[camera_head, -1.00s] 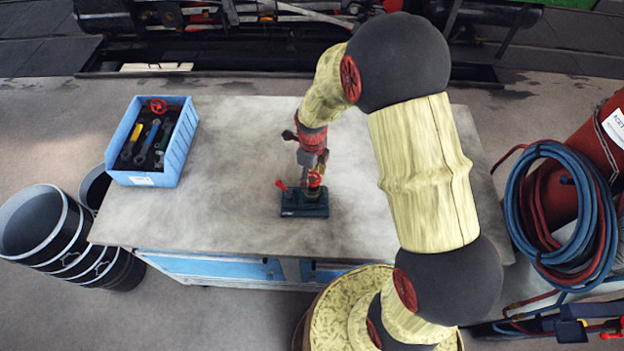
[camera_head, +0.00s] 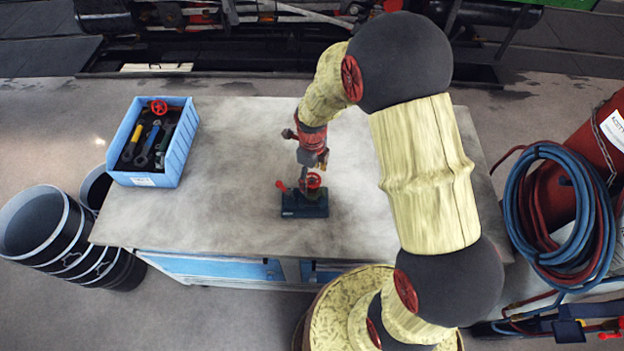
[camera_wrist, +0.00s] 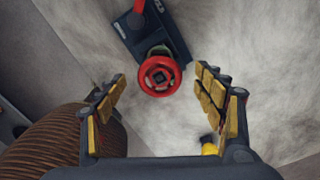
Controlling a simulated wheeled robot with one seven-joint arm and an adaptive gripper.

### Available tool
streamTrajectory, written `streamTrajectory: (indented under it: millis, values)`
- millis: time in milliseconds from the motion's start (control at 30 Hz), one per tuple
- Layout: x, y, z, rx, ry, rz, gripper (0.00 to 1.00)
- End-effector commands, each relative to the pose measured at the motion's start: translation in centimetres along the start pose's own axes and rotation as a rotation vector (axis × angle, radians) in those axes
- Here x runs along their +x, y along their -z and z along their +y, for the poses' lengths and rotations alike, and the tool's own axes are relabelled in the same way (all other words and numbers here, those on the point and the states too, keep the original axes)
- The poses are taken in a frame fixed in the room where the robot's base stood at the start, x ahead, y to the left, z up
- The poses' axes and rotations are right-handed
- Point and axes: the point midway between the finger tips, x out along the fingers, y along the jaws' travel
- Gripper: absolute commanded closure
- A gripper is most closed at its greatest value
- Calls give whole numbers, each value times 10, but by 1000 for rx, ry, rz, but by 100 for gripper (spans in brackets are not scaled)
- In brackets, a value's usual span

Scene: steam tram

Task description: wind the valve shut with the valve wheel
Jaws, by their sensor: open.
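The red valve wheel (camera_head: 314,180) sits on a valve fixed to a dark base block (camera_head: 303,208) on the table. In the wrist view the wheel (camera_wrist: 160,75) is a small red ring with a dark centre, on the dark base (camera_wrist: 140,40). A red lever (camera_wrist: 139,6) stands beside it on the same base; it also shows in the head view (camera_head: 281,186). My gripper (camera_wrist: 160,86) is open, its two padded fingers spread left and right of the wheel in the picture. Nothing is between the pads but the view of the wheel; no contact shows.
The grey table (camera_head: 240,135) is clear around the valve. A blue crate (camera_head: 178,150) with tools and another red wheel (camera_head: 158,107) stands at the left. Dark bins (camera_head: 45,235) stand on the floor at the left, and a coiled blue hose (camera_head: 520,215) hangs at the right.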

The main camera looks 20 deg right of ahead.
Motion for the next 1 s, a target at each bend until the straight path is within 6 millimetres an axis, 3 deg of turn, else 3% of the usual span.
streamTrajectory:
  millis: [533, 1000]
  values:
    - [-37, 0, 0, 0, 1, -1, 31]
    - [-39, 0, 0, 0, 0, 0, 31]
